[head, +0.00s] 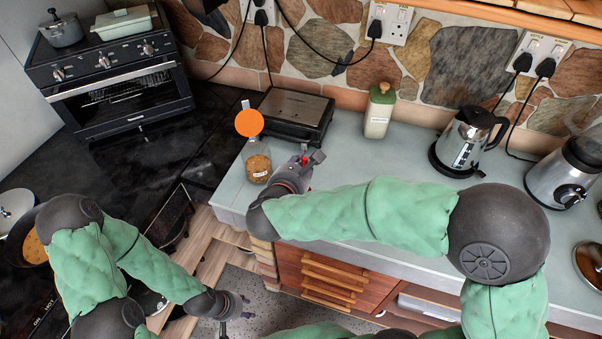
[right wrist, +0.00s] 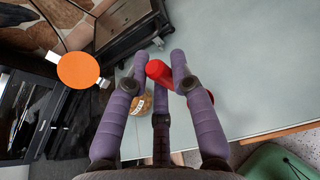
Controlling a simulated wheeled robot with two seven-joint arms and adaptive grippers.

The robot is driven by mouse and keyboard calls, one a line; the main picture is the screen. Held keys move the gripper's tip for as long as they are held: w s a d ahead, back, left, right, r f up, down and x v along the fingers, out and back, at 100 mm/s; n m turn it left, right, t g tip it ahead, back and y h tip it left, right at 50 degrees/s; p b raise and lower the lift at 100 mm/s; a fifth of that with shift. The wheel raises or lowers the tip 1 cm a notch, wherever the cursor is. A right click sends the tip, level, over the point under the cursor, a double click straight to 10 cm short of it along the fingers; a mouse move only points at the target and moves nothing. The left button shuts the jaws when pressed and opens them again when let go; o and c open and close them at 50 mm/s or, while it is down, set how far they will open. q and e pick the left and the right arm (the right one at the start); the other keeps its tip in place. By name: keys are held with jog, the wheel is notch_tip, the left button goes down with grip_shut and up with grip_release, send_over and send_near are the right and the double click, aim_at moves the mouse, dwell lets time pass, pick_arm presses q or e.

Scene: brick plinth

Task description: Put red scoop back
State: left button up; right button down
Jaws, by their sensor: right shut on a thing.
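The red scoop (right wrist: 158,71) is pinched between the fingertips of my right gripper (right wrist: 160,68), with its red end pointing up and left in the right wrist view. In the head view my right gripper (head: 312,158) is over the left end of the grey counter, and only small red bits of the scoop show. The glass jar (head: 257,166) with brown contents and a label stands just left of it. Its round orange lid (head: 249,123) stands tilted up above the jar. In the right wrist view the left finger partly hides the jar (right wrist: 147,104). My left gripper (head: 237,306) is low, apart from everything, apparently open.
A black sandwich press (head: 292,112) sits behind the jar. A green-topped bottle (head: 379,110), a kettle (head: 468,138) and a blender (head: 566,170) stand along the wall. Cables hang from the sockets. A toaster oven (head: 119,80) is at left. The counter's middle is clear.

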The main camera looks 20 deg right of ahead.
jog(key=w+f+b, duration=0.1)
jog(key=w+f, duration=0.2)
jog(key=f, duration=0.4)
jog(key=shift+w+d+b, duration=0.2)
jog(key=shift+d+b, duration=0.1)
jog(key=shift+f+b, duration=0.25)
jog(key=shift+b, duration=0.05)
jog(key=c, duration=1.1)
grip_release()
jog(key=shift+r, duration=0.15)
